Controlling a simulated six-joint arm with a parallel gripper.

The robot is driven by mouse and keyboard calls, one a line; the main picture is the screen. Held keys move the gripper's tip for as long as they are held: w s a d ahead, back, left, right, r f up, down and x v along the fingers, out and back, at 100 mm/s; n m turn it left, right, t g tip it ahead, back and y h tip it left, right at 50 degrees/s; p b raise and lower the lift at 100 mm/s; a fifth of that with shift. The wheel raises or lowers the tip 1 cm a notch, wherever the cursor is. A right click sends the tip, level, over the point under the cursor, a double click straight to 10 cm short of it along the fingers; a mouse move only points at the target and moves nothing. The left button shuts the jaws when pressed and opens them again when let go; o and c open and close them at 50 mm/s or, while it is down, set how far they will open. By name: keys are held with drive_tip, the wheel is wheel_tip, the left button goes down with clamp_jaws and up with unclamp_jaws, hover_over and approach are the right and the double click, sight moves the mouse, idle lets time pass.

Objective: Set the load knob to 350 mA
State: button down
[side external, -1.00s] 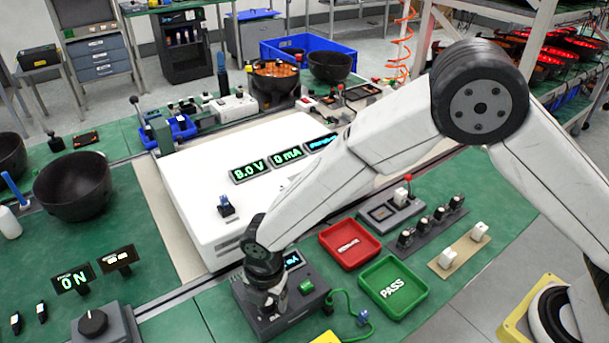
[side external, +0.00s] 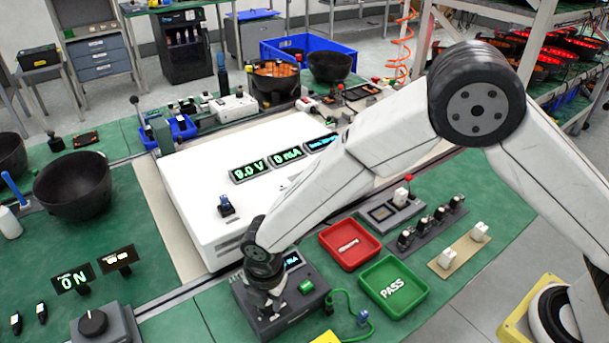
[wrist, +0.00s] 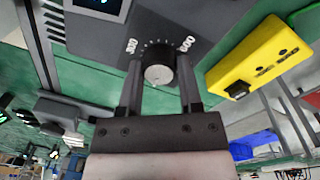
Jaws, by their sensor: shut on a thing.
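The load knob (wrist: 158,62) is a dark, round, ridged knob with a light cap. It sits on the dark load box (wrist: 95,40), between printed scale marks, in the wrist view. My gripper (wrist: 158,76) has one finger on each side of the knob and is shut on it. In the side external view my gripper (side external: 267,298) points down at the load box (side external: 298,310) and hides the knob. The box's small display (side external: 293,260) is partly covered by my wrist; only the end of "mA" shows, so its number cannot be read.
A white unit (side external: 190,190) behind shows 9.0 V and 0 mA. A green button (side external: 306,286) is beside my gripper on the box. A green PASS tray (side external: 415,305) and a red tray (side external: 372,258) lie right. A yellow box (wrist: 262,62) stands near the knob.

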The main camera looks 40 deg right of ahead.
drive_tip(key=m, duration=1.1)
drive_tip(key=shift+a+m+h, duration=0.1)
drive_tip(key=shift+m+h, duration=0.2)
drive_tip(key=shift+m, duration=0.1)
drive_tip(key=m, duration=1.1)
drive_tip(key=shift+w+m+g, duration=0.1)
drive_tip(key=shift+m+g, duration=0.2)
drive_tip(key=shift+c, duration=1.3)
unclamp_jaws()
